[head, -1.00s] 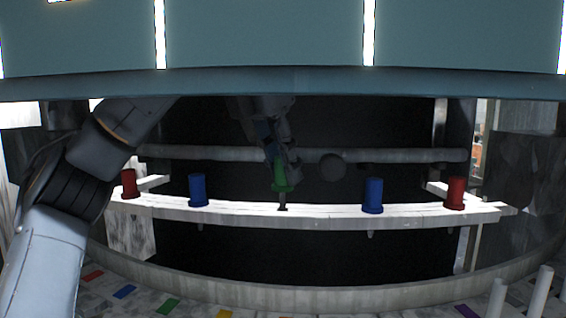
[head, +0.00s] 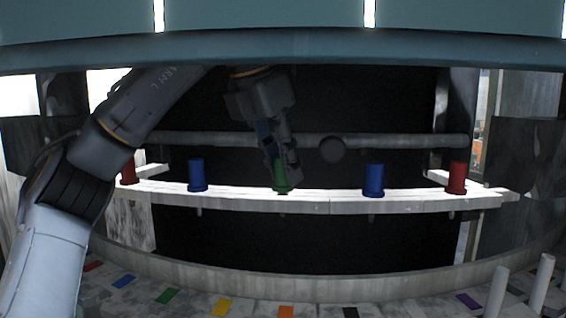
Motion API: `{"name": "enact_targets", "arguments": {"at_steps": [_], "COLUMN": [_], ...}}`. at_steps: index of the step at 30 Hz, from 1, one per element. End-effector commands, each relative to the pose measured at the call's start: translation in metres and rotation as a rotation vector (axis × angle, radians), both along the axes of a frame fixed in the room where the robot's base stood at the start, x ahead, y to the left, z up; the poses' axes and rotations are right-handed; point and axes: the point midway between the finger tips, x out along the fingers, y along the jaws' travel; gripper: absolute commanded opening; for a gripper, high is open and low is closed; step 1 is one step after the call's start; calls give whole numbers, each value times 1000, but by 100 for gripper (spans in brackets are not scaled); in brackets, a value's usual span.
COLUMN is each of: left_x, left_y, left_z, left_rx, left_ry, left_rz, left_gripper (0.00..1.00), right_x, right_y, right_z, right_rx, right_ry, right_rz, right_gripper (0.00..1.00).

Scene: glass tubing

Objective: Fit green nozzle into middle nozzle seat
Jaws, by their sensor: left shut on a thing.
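The green nozzle (head: 280,178) is upright at the middle of the white bar, between two blue nozzles. My left gripper (head: 283,162) comes down from above and is shut on its upper part, hiding some of it. The flange of the green nozzle is at the bar's top surface, over the middle nozzle seat (head: 283,193), of which only a small dark bit shows. I cannot tell whether the flange is fully down. My right gripper is not in view.
A blue nozzle (head: 198,176) and a red nozzle (head: 128,171) stand on the white bar (head: 330,205) at left. Another blue nozzle (head: 374,180) and red nozzle (head: 457,177) stand at right. A grey pipe (head: 400,141) runs behind. A teal panel (head: 280,50) hangs above.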

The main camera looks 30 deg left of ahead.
Motion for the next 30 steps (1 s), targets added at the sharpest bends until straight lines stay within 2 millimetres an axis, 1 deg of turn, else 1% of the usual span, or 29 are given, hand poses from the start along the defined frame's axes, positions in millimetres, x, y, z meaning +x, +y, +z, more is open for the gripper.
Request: {"name": "enact_targets", "arguments": {"at_steps": [7,8,9,11,12,23,26,30], "left_x": [0,0,0,0,0,-1,-3,-10], "left_y": [0,0,0,0,0,0,1,2], "left_z": [-7,-7,-6,-6,-6,-3,4,20], "left_rx": [0,0,0,0,0,-1,0,0], "left_ry": [0,-1,-1,-1,-1,-2,-2,-5], "left_rz": [0,0,0,0,0,1,2,3], "left_gripper": [0,24,32,44,48,48,48,48], "right_x": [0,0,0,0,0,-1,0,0], "right_y": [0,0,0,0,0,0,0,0], "right_z": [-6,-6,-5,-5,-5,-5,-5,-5], "right_rx": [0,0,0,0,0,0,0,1], "right_ry": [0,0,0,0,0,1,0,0], "right_rz": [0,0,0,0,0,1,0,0], "right_gripper": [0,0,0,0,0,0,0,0]}}
